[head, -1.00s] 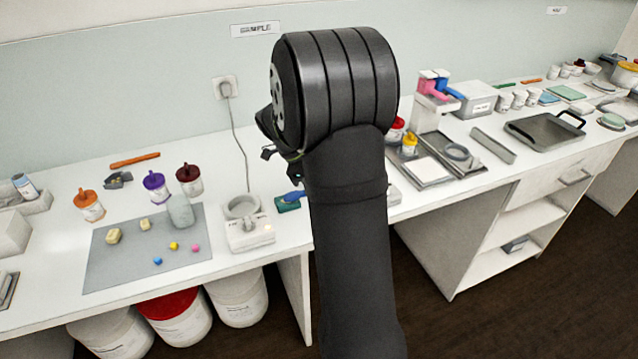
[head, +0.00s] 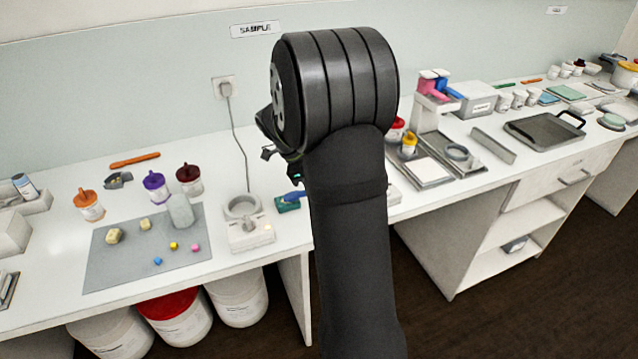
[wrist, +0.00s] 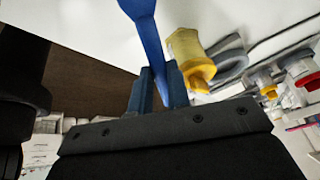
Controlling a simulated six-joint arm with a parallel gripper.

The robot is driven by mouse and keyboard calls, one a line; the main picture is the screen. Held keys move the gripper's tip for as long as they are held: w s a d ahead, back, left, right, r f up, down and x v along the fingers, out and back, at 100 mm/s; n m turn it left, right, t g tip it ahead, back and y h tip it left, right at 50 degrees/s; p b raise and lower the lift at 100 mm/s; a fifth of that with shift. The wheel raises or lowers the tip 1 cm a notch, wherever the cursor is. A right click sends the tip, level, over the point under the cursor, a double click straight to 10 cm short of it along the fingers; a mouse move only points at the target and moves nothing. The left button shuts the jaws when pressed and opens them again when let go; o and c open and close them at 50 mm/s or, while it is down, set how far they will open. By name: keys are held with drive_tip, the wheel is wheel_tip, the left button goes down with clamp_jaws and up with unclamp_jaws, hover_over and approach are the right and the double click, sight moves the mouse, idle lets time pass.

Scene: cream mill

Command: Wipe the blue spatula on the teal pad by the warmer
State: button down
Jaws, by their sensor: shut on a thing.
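The blue spatula (wrist: 152,40) is held between the two blue fingers of my gripper (wrist: 158,85) in the wrist view. Its wider end runs out of the top edge of that view. In the head view my arm hides the gripper and most of the spatula; a blue part of it (head: 295,195) shows left of the arm, over the teal pad (head: 287,206). Whether it touches the pad I cannot tell. The pad lies on the bench just right of the white warmer (head: 250,238), which has a ring on top and a small lit spot. The pad is partly hidden by my arm.
A grey mat (head: 115,265) with a bottle, cream blocks and small coloured balls lies left of the warmer. A cable hangs from the wall socket (head: 226,88) behind the warmer. A yellow-capped jar (wrist: 187,55) is close to the gripper in the wrist view.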

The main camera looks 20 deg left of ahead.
drive_tip(key=shift+d, duration=0.15)
drive_tip(key=shift+w+d, duration=0.25)
drive_tip(key=shift+d, duration=0.4)
drive_tip(key=shift+s+a, duration=0.25)
drive_tip(key=shift+a, duration=0.55)
drive_tip(key=shift+r, duration=3.05)
